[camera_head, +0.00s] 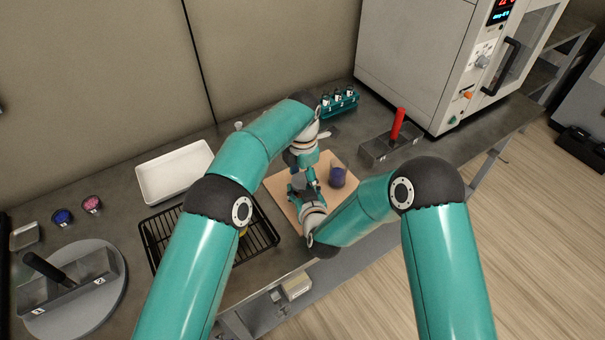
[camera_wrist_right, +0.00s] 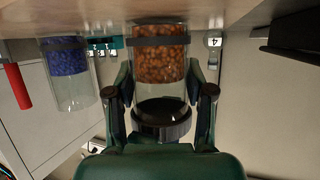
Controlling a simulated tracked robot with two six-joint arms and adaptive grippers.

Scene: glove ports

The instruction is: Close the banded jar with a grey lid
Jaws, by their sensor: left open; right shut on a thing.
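A clear jar with brown contents and a dark band (camera_wrist_right: 160,42) stands in the middle of the right wrist view, which shows the scene upside down. A dark grey ribbed lid (camera_wrist_right: 161,130) is at its mouth; I cannot tell if it is fully seated. My right gripper (camera_wrist_right: 161,90) is shut on this jar, one finger on each side of the glass. In the head view my right gripper (camera_head: 294,194) is low over the board, and the jar is mostly hidden by my grippers. My left gripper (camera_head: 313,181) is open, close above it.
A jar with blue contents (camera_head: 338,177) stands right of my grippers on the wooden board (camera_head: 283,187). A black rack (camera_head: 157,240) and white tray (camera_head: 175,172) lie left.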

